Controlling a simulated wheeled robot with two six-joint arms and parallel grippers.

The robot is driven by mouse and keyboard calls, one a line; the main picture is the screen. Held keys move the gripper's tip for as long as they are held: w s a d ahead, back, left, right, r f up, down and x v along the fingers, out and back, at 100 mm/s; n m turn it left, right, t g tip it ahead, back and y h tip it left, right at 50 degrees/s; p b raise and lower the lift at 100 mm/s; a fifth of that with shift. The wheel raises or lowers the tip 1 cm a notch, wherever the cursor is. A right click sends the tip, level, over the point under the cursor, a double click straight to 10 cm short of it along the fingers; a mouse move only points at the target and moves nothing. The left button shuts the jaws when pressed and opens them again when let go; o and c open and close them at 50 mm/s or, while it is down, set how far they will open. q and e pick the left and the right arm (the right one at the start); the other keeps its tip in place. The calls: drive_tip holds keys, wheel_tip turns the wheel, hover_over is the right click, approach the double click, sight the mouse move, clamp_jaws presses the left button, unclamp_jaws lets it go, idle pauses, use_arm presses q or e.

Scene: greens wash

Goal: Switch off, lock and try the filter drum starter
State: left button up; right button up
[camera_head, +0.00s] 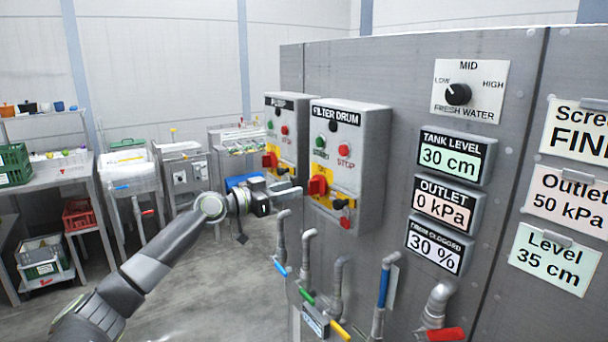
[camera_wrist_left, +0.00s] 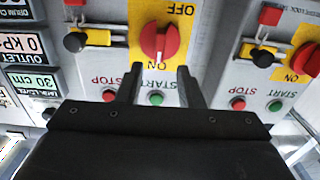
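The filter drum starter (camera_head: 349,160) is a grey box on the steel panel, with a green start button (camera_head: 320,141), a red stop button (camera_head: 344,149) and a red rotary switch (camera_head: 318,186) on a yellow plate. In the left wrist view, upside down, the switch (camera_wrist_left: 160,42) sits between OFF and ON; its grip lies along the OFF–ON line. A black knob (camera_wrist_left: 75,42) on a yellow strip is beside it, with a small red part (camera_wrist_left: 75,16). My left gripper (camera_wrist_left: 159,76) is open and empty in front of the starter, fingertips apart, below the switch in that view. My right gripper is not in view.
The pump starter (camera_head: 287,135) is mounted just left, with its own red switch (camera_wrist_left: 306,60). Pipes with coloured valve handles (camera_head: 385,285) stick out below. Gauges and signs (camera_head: 455,155) fill the panel rightwards. Benches with crates (camera_head: 72,172) stand left, beyond open floor.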

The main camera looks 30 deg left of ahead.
sight(309, 185)
use_arm(q)
drive_tip(key=p+x, duration=0.1)
drive_tip(key=x, duration=0.2)
drive_tip(key=shift+w+d+r+p, duration=0.1)
drive_tip(key=shift+w+r+p, duration=0.1)
drive_tip(key=shift+p, duration=0.1)
drive_tip(key=shift+x, duration=0.85)
drive_tip(key=shift+f, duration=0.2)
clamp_jaws()
